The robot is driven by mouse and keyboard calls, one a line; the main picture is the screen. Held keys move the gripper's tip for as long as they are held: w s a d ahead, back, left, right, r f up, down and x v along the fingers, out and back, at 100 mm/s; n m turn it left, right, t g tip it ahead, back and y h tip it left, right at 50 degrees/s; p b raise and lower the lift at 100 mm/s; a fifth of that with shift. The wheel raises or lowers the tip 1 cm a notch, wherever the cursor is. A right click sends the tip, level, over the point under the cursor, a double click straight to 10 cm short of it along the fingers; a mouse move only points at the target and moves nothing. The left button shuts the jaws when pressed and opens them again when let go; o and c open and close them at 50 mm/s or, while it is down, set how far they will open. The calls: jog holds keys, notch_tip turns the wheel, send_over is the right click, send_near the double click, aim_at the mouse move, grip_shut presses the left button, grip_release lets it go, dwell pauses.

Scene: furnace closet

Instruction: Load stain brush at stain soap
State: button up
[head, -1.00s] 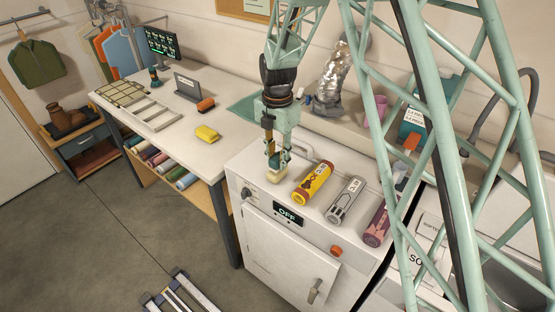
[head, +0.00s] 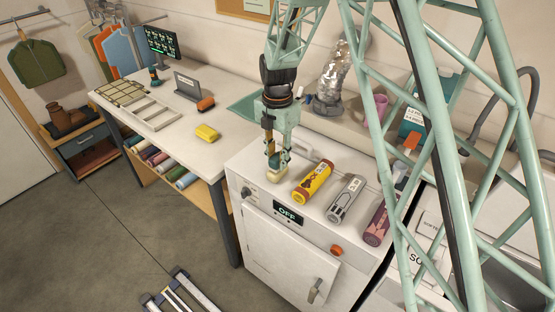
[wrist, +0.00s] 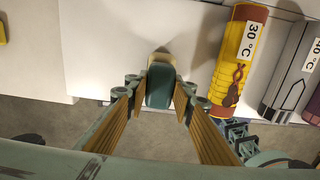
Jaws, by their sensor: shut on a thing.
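My gripper (head: 276,158) is shut on a small block with a dark teal top (wrist: 159,88), which I take to be the stain brush. A pale cream part (head: 276,176) shows at its lower end, at the front left edge of the white machine top. Whether it touches that surface I cannot tell. In the wrist view the block sits between the fingertips (wrist: 160,98). A yellow block (head: 207,132), perhaps the stain soap, lies on the long worktable to the left, apart from my gripper.
The white machine (head: 285,250) has an OFF display. Yellow (head: 312,182), grey (head: 345,198) and maroon (head: 377,222) rolls lie on its top, right of my gripper. An orange-and-dark block (head: 205,104) and a compartment tray (head: 140,105) are on the worktable (head: 175,145). Its front area is mostly clear.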

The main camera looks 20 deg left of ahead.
aim_at(278, 156)
jog(key=shift+f+b, duration=0.3)
jog(key=shift+f, duration=0.1)
dwell(2.3)
jog(key=shift+r, duration=0.15)
jog(key=shift+r+p, duration=1.35)
jog(key=shift+r, duration=2.05)
jog(key=w+d+r+m+b, duration=0.3)
jog(key=w+d+r+m, duration=0.15)
jog(key=d+m, duration=0.45)
jog(key=w+d+r+m+b, duration=0.45)
jog(key=d+m, duration=0.25)
jog(key=d, duration=0.4)
jog(key=s+d+r+m+b, duration=0.1)
jog(key=d+r+m+b, duration=0.1)
jog(key=d+r+m, duration=0.3)
jog(key=s+d+r+m+b, duration=0.1)
jog(key=d+r+m+b, duration=0.2)
jog(key=d+m, duration=0.7)
jog(key=d+r, duration=0.2)
jog(key=d, duration=0.5)
jog(key=shift+d+r+m+b, duration=0.15)
jog(key=shift+d+m+b, duration=0.2)
jog(key=shift+m, duration=0.05)
